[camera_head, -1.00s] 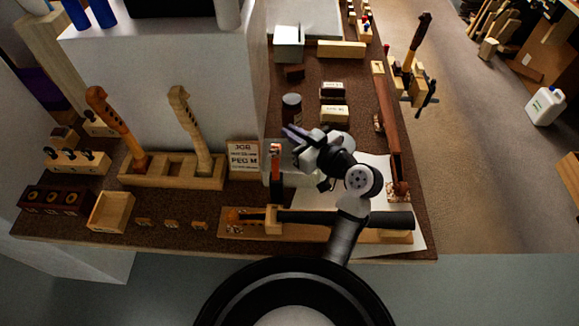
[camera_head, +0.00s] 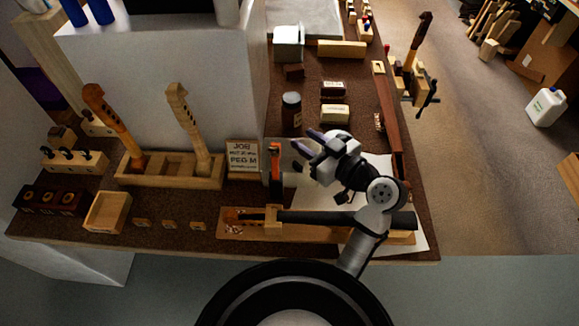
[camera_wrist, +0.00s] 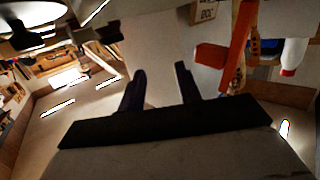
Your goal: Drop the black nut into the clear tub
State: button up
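My gripper (camera_head: 307,139) is raised over the bench near the white sheet, tilted with its fingers toward the upper left. In the wrist view my gripper (camera_wrist: 160,90) shows two dark fingers standing apart with nothing held between them. A small dark piece (camera_head: 297,166) lies just below and left of the fingers; it may be the black nut, but it is too small to be sure. A pale, see-through patch (camera_head: 284,153) around it, left of the sheet, may be the clear tub; its walls are hard to make out.
An orange-and-black clamp (camera_head: 275,165) stands left of my gripper. The violin neck's dark fingerboard (camera_head: 340,217) lies in front on a wooden cradle. A dark jar (camera_head: 291,110) stands behind. The white sheet (camera_head: 377,165) is clear at the right.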

jog(key=b+v, duration=0.1)
jog(key=v, duration=0.7)
jog(key=shift+s+d+b, duration=0.25)
jog(key=shift+s+b, duration=0.05)
